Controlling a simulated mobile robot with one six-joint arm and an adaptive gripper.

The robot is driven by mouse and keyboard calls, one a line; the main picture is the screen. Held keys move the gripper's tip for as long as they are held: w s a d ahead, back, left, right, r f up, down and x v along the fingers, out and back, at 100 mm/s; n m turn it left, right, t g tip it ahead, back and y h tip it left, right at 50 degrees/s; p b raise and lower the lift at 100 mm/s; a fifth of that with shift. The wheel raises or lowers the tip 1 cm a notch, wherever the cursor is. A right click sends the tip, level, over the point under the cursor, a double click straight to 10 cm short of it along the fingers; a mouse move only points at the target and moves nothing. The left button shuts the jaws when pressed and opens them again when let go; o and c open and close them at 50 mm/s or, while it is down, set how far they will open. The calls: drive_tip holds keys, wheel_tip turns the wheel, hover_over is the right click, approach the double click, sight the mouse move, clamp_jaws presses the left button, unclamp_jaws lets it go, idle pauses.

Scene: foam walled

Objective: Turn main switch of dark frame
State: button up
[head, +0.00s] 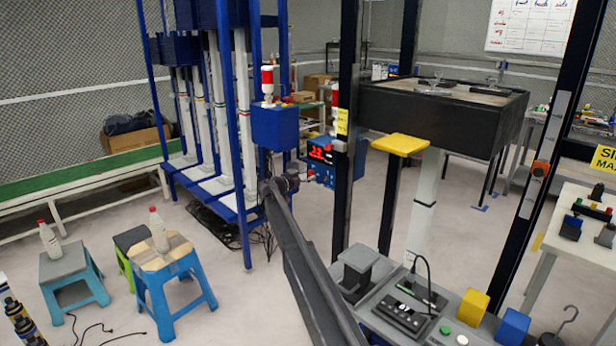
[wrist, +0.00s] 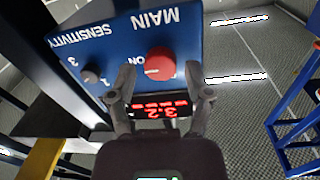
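The blue control box (head: 322,174) hangs on the dark frame (head: 346,120), with a lit red display reading like 3.2. In the wrist view its blue panel (wrist: 112,42) appears upside down, marked MAIN and SENSITIVITY. The red main switch knob (wrist: 160,64) sits under the MAIN label, beside the word ON. My gripper (wrist: 157,78) is open, with one fingertip on each side of the red knob in the picture; I cannot tell whether they touch it. In the head view my gripper (head: 288,183) is small and dark, just left of the control box.
A smaller black knob (wrist: 89,76) sits by the SENSITIVITY label. A blue rack (head: 240,120) stands to the left. A yellow plate (head: 400,144) juts from the dark frame. A grey bench with a black device (head: 402,314) stands below. Stools (head: 165,262) with bottles are at lower left.

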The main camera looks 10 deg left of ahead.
clamp_jaws()
drive_tip(key=shift+d, duration=0.1)
drive_tip(key=shift+n, duration=0.3)
drive_tip(key=n, duration=0.4)
drive_tip(key=shift+b, duration=0.3)
drive_tip(key=n, duration=0.4)
drive_tip(key=shift+f+n, duration=0.1)
drive_tip(key=shift+n, duration=0.3)
drive_tip(key=n, duration=0.4)
drive_tip(key=shift+n+t+b, duration=0.3)
drive_tip(key=shift+n+t, duration=0.1)
drive_tip(key=shift+n, duration=2.3)
